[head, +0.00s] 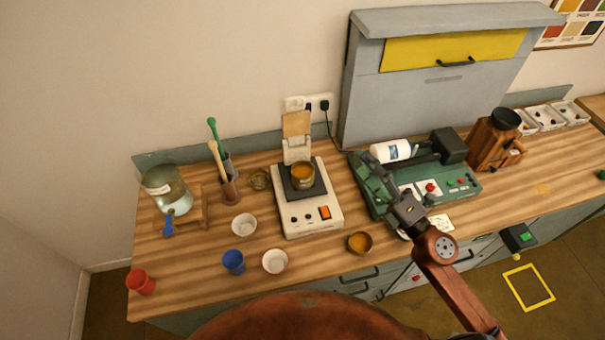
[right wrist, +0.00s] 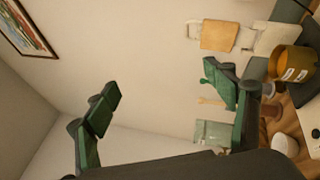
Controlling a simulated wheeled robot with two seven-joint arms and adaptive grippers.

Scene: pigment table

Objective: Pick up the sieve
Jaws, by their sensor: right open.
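A short brass cylinder (head: 303,175) with orange powder stands on the dark plate of a white bench device (head: 309,215); it looks like the sieve, though I cannot see a mesh. In the right wrist view the brass cylinder (right wrist: 291,64) shows a pale label at the right edge. A smaller brass round piece (head: 260,179) sits left of the device. My right gripper (head: 374,186) is open and empty, right of the brass cylinder and apart from it. Its spread green fingers (right wrist: 168,98) show nothing between them but background. My left gripper is not in view.
A bowl of orange powder (head: 360,243), white cups (head: 275,261), a blue cup (head: 234,262) and a red cup (head: 141,282) are nearer the front.

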